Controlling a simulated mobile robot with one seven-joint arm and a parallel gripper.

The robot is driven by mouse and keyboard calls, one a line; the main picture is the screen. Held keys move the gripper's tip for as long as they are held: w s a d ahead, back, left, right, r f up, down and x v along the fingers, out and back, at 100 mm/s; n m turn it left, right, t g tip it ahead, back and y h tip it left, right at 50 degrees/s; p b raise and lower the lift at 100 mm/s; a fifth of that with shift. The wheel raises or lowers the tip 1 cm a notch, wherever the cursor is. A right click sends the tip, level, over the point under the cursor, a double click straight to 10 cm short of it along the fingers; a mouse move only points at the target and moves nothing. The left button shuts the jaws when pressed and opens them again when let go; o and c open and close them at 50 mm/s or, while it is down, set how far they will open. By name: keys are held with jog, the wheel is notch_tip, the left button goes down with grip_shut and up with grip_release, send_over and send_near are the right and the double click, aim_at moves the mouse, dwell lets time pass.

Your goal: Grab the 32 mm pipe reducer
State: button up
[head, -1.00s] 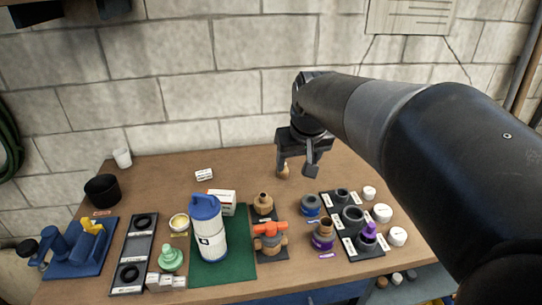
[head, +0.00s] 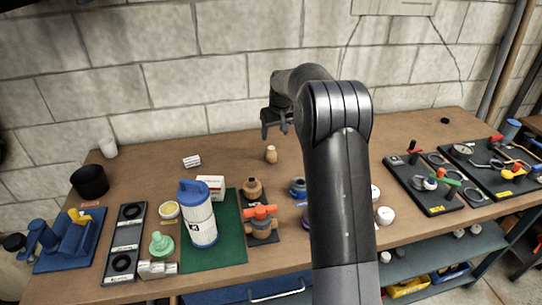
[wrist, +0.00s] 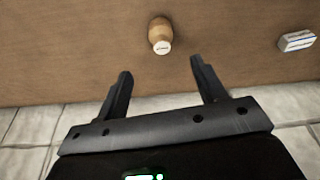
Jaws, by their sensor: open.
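A small tan stepped fitting (head: 271,155) stands alone toward the back of the table. In the wrist view the fitting (wrist: 160,36) shows a pale labelled end, too small to read, so I cannot tell its size. A larger tan fitting (head: 252,188) stands nearer the front, behind an orange-handled valve (head: 261,222). I cannot tell which of these is the 32 mm reducer. My gripper (head: 275,133) is open and empty, above and behind the small fitting in the head view. In the wrist view my gripper (wrist: 161,68) has the fitting beyond its fingertips, roughly centred between them, not touching.
A blue-and-white canister (head: 199,222) stands on a green mat (head: 228,250). A blue ring part (head: 298,187) and white caps (head: 385,215) flank my arm, which hides the table between them. A black tool tray (head: 430,205) lies right. The brick wall is close behind.

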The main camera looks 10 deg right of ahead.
aim_at(272, 148)
jog(key=x, duration=0.7)
jog(key=shift+w+d+r, duration=0.1)
jog(key=shift+w+d, duration=0.05)
jog(key=shift+w, duration=0.05)
jog(key=x, duration=0.5)
jog(key=shift+s+a, duration=0.15)
jog(key=shift+a, duration=0.1)
jog(key=c, duration=1)
jog(key=shift+c, duration=0.6)
